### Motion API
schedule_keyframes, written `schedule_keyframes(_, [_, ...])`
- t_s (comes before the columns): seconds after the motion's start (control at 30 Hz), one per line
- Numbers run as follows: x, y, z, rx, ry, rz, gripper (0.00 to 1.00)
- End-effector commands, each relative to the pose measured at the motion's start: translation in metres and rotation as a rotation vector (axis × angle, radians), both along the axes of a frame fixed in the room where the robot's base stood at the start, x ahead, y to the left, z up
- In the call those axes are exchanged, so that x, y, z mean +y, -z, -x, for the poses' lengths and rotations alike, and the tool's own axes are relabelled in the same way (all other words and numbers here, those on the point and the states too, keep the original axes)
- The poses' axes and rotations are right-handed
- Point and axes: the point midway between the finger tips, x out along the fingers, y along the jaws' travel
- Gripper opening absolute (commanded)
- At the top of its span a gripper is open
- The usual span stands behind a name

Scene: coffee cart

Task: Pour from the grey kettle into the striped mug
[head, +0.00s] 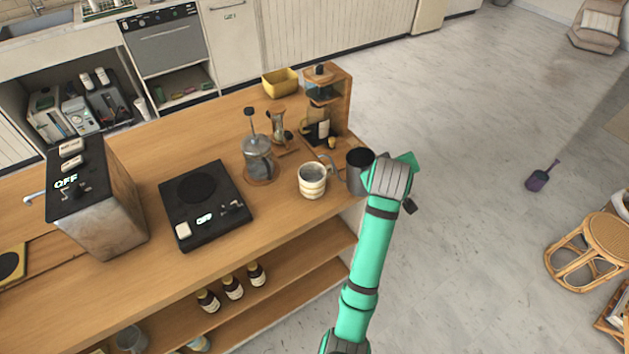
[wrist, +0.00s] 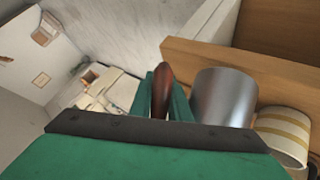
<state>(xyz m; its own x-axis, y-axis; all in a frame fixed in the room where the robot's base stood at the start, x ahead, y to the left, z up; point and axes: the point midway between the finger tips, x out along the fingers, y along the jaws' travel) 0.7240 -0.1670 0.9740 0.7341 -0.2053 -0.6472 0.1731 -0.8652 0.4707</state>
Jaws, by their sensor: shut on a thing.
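The grey kettle (head: 357,172) is at the counter's right end, just right of the striped mug, its dark open top showing. It looks roughly upright; whether its base touches the counter I cannot tell. In the wrist view the kettle (wrist: 224,97) is a plain grey cylinder beside its brown handle (wrist: 161,92). My gripper (head: 391,174) is shut on that handle, from the kettle's right side. The cream striped mug (head: 312,182) stands upright on the counter, close to the kettle, and shows partly in the wrist view (wrist: 284,136). The mug's contents are unclear.
A french press (head: 258,158) stands behind the mug on the left. A wooden stand (head: 340,97) with glassware is behind the kettle. A black scale (head: 205,207) lies left on the wooden counter (head: 270,222). Open floor lies to the right.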

Motion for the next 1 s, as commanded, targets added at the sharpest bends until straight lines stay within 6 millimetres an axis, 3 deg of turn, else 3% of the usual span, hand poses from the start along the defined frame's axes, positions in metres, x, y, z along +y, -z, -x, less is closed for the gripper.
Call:
schedule_keyframes(0.5, [0.001, 0.020, 0.000, -0.008, 0.000, -0.106, 0.00])
schedule_keyframes(1.0, [0.001, 0.020, 0.000, -0.010, 0.000, -0.120, 0.00])
